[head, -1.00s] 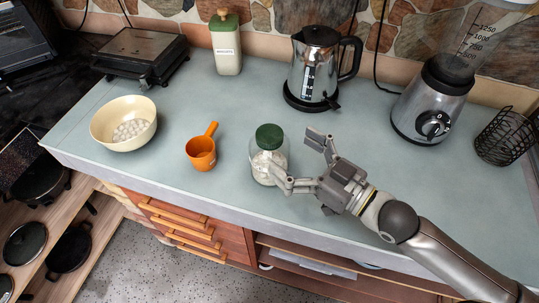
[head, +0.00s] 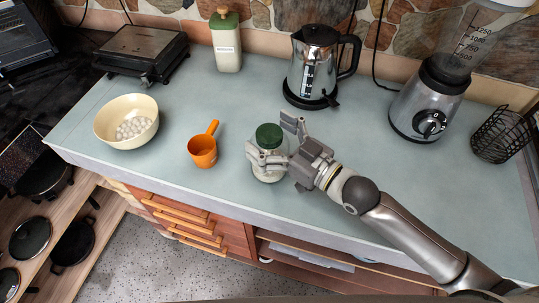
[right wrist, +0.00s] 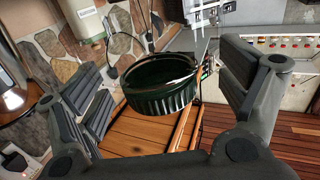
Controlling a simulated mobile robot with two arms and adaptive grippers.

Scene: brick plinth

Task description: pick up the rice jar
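The rice jar is a clear jar (head: 268,172) with pale contents and a dark green lid (head: 268,137). It stands upright on the counter, right of the orange scoop. My right gripper (head: 275,143) is open around the jar's upper part, one finger at its front left and the other behind its right. In the right wrist view the green lid (right wrist: 160,85) sits between the two spread fingers, with gaps visible, so it is not gripped. The gripper partly hides the jar in the head view. My left gripper is not in view.
An orange scoop (head: 203,151) lies close left of the jar, with a cream bowl (head: 106,136) farther left. A steel kettle (head: 310,67) stands behind the gripper. A blender (head: 428,104) and a black wire basket (head: 499,134) are at the right. The counter's front edge is near the jar.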

